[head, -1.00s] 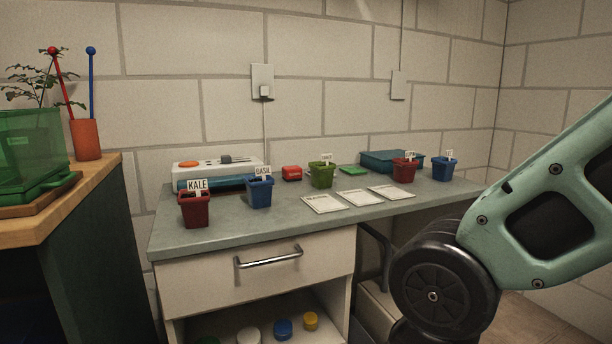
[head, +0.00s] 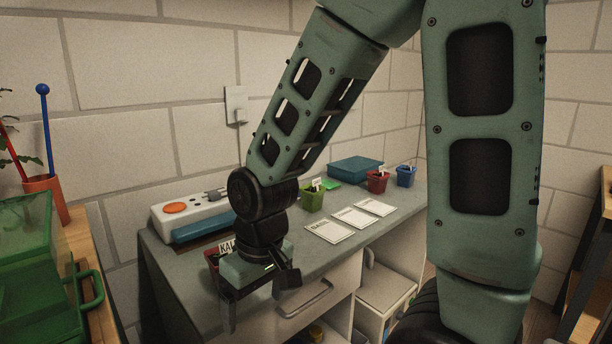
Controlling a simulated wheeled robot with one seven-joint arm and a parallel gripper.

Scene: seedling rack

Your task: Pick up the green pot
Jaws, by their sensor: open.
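The green pot (head: 312,201), a small square pot with dark soil and a white tag, stands upright on the grey bench, behind the white cards. My arm's wrist hides a little of its surroundings on the left. My gripper (head: 258,307) points down at the front left of the bench, near the drawer front. It is open, nothing shows between its fingers, and it is well apart from the green pot, to its left and nearer to me.
A red KALE pot (head: 211,259) is partly hidden behind my gripper. White cards (head: 351,217) lie right of the green pot. A red pot (head: 377,182), a blue pot (head: 405,177) and a teal tray (head: 356,168) stand farther right. A drawer handle (head: 304,299) juts out in front.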

